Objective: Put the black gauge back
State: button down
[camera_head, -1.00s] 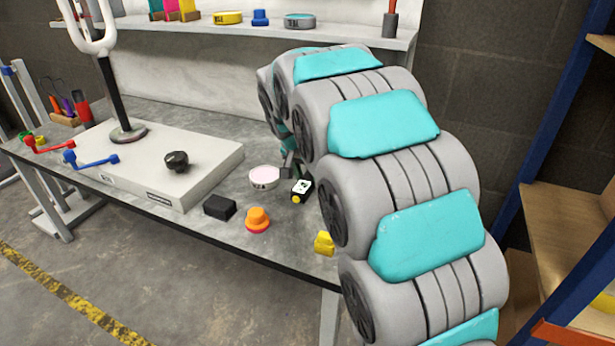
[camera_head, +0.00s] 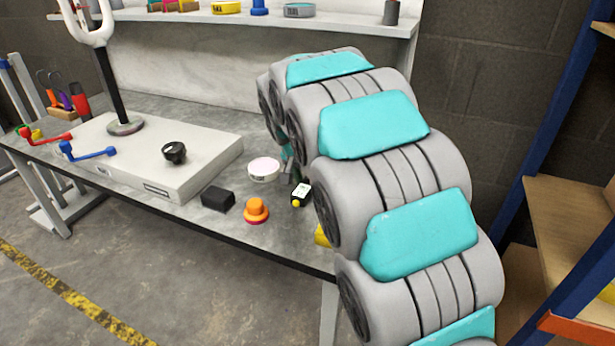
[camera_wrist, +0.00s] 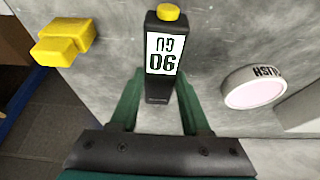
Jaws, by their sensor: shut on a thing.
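The black gauge (camera_head: 301,194) is a dark block with a white label and a yellow button on one end. In the wrist view the gauge (camera_wrist: 165,58) lies between the two green fingers, with its label reading "GU 06" upside down and its yellow button away from the palm. My gripper (camera_wrist: 160,85) is shut on it. In the head view my gripper (camera_head: 290,172) is mostly hidden behind my arm, over the right part of the bench. I cannot tell whether the gauge is clear of the bench top.
A pale slab (camera_head: 130,165) bears a black knob (camera_head: 174,152). A shelf (camera_head: 345,25) runs behind.

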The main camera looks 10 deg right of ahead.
jog(key=shift+f, duration=0.55)
jog(key=shift+c, duration=1.4)
grip_release()
